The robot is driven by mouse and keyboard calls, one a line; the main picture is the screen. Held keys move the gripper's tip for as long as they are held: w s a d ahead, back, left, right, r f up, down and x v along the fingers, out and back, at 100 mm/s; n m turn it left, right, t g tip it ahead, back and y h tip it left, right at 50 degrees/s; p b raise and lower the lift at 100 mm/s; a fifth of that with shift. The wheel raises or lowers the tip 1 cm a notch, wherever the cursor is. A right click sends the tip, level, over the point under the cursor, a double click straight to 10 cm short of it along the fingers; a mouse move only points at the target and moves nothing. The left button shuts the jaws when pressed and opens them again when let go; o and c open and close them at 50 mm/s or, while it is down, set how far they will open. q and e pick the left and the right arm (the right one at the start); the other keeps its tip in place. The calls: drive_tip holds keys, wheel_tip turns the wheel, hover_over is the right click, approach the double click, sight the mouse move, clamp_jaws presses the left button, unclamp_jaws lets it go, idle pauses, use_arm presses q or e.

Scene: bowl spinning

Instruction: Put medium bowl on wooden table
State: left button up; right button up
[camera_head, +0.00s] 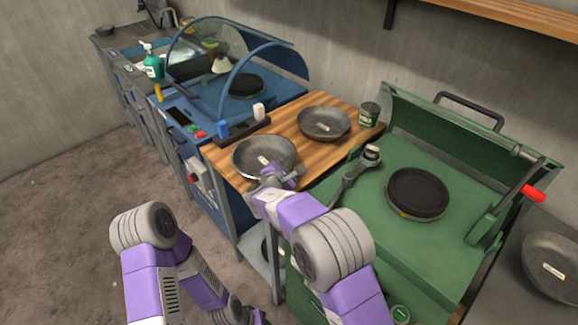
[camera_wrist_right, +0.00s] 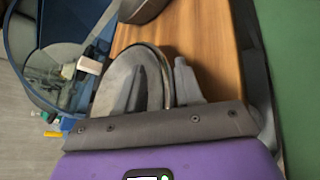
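A grey bowl (camera_head: 250,150) with a small light label sits on the wooden table (camera_head: 305,153) near its front left edge. A second grey bowl (camera_head: 324,120) sits behind it to the right on the same table. A third (camera_head: 553,265) sits at the far right. I cannot tell for sure which is the medium one. My right gripper (camera_head: 277,171) is at the near rim of the front bowl. In the right wrist view its fingers (camera_wrist_right: 160,88) are apart, one over the bowl (camera_wrist_right: 118,75) and one outside its rim. My left gripper is out of view.
A green grill (camera_head: 460,215) with a black round plate stands right of the table. A blue grill (camera_head: 270,85) with a clear hood stands to the left. A green can (camera_head: 369,114) is at the table's back right corner. A wooden shelf (camera_head: 500,15) hangs above.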

drive_tip(key=shift+r, duration=0.1)
drive_tip(key=p+v, duration=0.1)
drive_tip(key=v, duration=1)
drive_tip(key=shift+s+r+p, duration=0.1)
drive_tip(key=shift+s+p, duration=0.05)
drive_tip(key=shift+p, duration=0.2)
drive_tip(key=shift+s+a, duration=0.1)
drive_tip(key=shift+s, duration=0.2)
